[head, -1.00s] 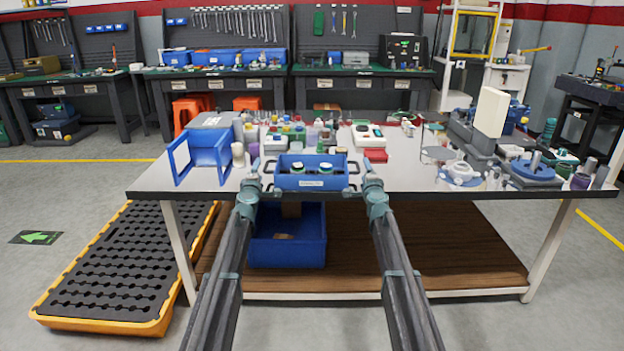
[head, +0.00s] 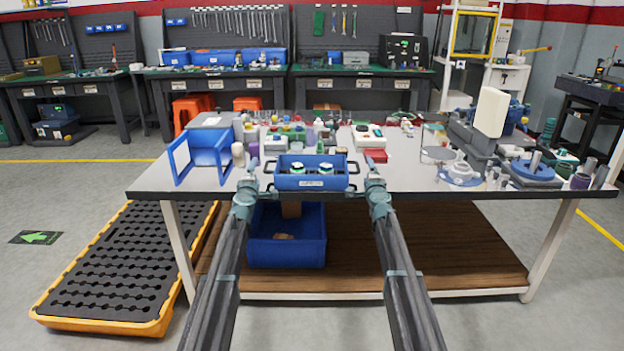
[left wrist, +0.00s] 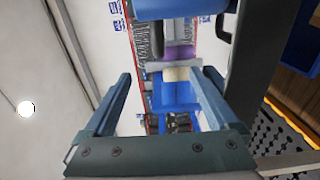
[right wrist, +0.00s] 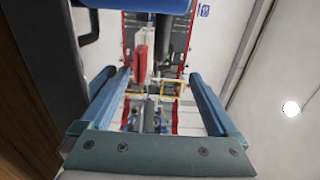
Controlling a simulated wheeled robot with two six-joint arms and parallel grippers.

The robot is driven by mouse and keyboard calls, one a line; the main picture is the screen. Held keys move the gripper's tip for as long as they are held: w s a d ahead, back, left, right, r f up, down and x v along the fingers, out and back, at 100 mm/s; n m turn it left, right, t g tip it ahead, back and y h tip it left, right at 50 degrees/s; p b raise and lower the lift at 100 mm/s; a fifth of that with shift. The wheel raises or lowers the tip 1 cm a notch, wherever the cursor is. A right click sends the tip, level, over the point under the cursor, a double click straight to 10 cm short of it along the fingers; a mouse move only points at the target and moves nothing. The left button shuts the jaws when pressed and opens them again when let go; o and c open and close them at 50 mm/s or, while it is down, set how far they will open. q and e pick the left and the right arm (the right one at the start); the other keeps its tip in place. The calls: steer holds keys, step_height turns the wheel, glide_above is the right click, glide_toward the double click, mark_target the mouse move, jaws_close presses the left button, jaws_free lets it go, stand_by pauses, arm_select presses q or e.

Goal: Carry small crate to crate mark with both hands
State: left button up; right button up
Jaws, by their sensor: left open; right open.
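The small crate (head: 311,183) is blue with a pale front label and dark side handles. It sits level near the table's front edge with round white-topped items inside. My left gripper (head: 254,165) is open at its left side, and its spread fingers show in the left wrist view (left wrist: 162,76). My right gripper (head: 372,165) is open at its right side, fingers apart in the right wrist view (right wrist: 152,76). A dark handle (right wrist: 86,22) shows beyond the right fingers, not between them. I cannot make out the crate mark.
The table (head: 420,182) holds a blue open-frame bin (head: 201,155) at left, bottles and devices behind the crate, a red box (head: 376,156) and test fixtures (head: 460,172) at right. A larger blue bin (head: 288,250) stands on the lower shelf. Bare tabletop lies right of the crate.

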arm_select(q)
steer(key=s, duration=1.1)
arm_select(e)
steer(key=s, duration=1.2)
arm_select(q)
steer(key=shift+s, duration=0.2)
steer(key=s, duration=0.8)
steer(key=shift+s, duration=0.3)
stand_by(0.8)
steer(key=shift+r, duration=0.15)
arm_select(e)
steer(key=shift+r, duration=0.15)
